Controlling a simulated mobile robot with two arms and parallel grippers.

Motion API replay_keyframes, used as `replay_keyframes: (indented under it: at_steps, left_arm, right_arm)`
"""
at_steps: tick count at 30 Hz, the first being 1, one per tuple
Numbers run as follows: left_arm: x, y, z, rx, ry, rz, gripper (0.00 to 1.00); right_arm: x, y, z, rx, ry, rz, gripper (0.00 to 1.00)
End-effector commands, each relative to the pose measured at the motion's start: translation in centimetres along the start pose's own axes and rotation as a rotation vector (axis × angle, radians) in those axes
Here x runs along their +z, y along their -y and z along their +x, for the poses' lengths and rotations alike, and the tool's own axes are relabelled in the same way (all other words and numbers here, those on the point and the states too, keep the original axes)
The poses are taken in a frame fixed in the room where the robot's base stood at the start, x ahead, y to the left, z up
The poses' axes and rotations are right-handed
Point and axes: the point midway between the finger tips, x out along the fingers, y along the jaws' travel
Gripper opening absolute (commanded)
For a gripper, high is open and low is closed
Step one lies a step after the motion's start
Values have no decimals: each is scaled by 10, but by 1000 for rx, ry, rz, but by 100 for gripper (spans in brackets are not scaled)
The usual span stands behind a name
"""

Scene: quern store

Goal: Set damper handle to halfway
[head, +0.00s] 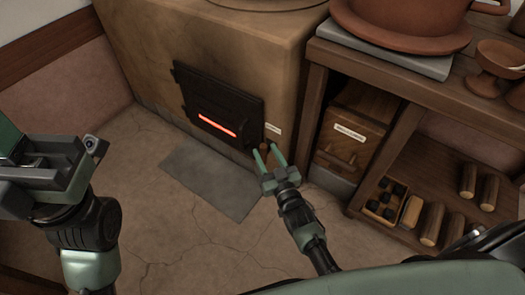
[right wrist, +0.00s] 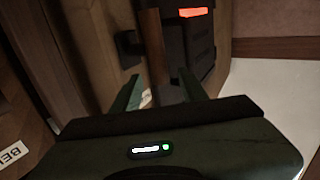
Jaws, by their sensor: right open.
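The damper handle (right wrist: 152,45) is a brown wooden bar on a dark mount, beside the black fire door in the right wrist view. In the head view only a small brown part of it (head: 267,147) shows by my right fingertips. My right gripper (head: 268,153) is open, its green fingers pointing at the stove front. In the right wrist view its fingers (right wrist: 160,90) lie on either side of the handle's near end, with gaps visible on both sides. My left gripper (head: 45,160) is at the left of the head view, far from the stove; its jaw opening is unclear.
The stove (head: 180,65) has a black fire door (head: 218,108) with a red glowing slot. A small pale label (head: 273,131) is beside it. A grey floor plate (head: 208,183) lies in front. A wooden shelf unit (head: 330,110) with boxes stands close right of my right gripper.

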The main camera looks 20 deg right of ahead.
Motion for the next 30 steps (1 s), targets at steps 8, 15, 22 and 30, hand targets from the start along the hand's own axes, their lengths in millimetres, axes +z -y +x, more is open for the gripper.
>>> replay_keyframes:
  at_steps: [8,15,22,30]
  left_arm:
    - [-4,-2,5,15,-40,6,0]
    - [-3,-2,7,16,-40,6,0]
    - [-4,-2,7,16,-40,6,0]
    - [-4,-2,7,16,-40,5,0]
  right_arm:
    - [2,0,28,0,1,1,43]
    - [0,0,30,0,2,1,43]
    - [1,0,30,0,2,1,0]
    - [1,0,30,0,2,0,0]
